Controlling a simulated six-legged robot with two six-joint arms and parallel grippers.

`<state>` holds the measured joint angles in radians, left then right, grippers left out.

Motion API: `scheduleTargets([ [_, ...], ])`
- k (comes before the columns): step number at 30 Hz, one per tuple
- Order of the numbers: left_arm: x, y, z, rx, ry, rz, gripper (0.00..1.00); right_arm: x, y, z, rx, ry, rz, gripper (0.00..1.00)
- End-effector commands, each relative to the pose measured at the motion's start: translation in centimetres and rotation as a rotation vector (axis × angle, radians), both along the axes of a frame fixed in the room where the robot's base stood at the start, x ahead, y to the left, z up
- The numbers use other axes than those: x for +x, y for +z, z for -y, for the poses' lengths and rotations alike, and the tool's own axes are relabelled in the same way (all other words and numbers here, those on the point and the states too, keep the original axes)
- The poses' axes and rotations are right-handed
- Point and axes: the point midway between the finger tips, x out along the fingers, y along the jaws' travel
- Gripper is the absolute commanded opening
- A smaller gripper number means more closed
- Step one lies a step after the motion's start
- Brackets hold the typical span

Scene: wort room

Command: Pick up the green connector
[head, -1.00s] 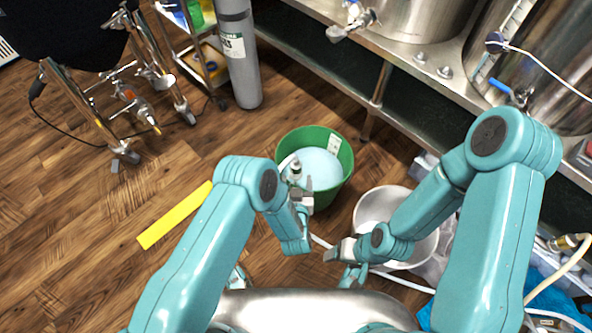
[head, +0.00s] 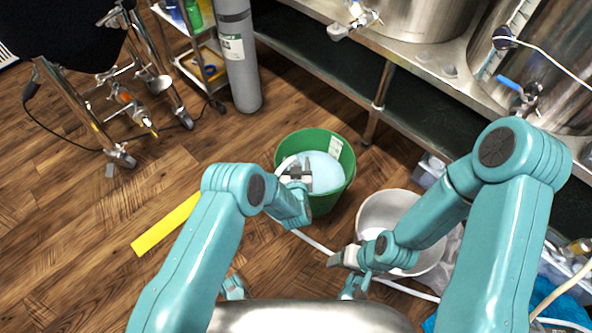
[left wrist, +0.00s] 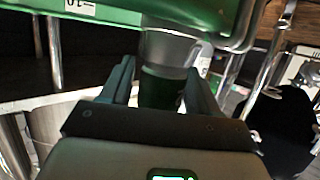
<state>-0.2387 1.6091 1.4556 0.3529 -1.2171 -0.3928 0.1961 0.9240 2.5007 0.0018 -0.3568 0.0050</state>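The green connector (left wrist: 160,88) shows in the left wrist view as a dark green cylinder below a grey collar, against the green bucket's rim. My left gripper (left wrist: 161,82) has its two fingers apart, one on each side of it. I cannot see firm contact on both sides. In the head view my left gripper (head: 297,174) is at the near left rim of the green bucket (head: 322,200) and mostly hides the connector there. My right gripper (head: 340,259) is low, by the near left side of the white bucket; its fingers are too unclear to judge.
The green bucket holds pale bluish liquid, and a white hose (head: 315,243) runs over the floor near it. A white bucket (head: 400,200) stands to its right. A grey gas cylinder (head: 240,65) and steel shelf stand behind. A yellow strip (head: 165,225) marks open floor at left.

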Motion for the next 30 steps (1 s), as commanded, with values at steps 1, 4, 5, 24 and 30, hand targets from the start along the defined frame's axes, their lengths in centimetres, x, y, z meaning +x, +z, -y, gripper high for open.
scheduleTargets([
  [1, 0.0, 0.0, 0.0, 0.0, 0.0, 0.0, 0.43, 0.0, 0.0, 0.0, 0.0, 0.0, 0.0, 0.69],
  [4, 0.0, 0.0, 0.0, 0.0, 0.0, 0.0, 0.1, 0.0, 0.0, 0.0, 0.0, 0.0, 0.0, 0.69],
  [5, 0.0, 0.0, 0.0, 0.0, 0.0, 0.0, 0.08, 0.0, 0.0, 0.0, 0.0, 0.001, 0.0, 0.69],
  [24, 0.1, 6.0, 0.1, -0.001, -0.001, 0.005, 0.08, -0.5, 2.5, -0.4, 0.004, 0.018, -0.009, 0.69],
  [30, 0.0, 11.6, 0.1, -0.002, -0.002, 0.004, 0.08, -0.9, 4.4, -0.8, 0.006, 0.034, -0.015, 0.69],
])
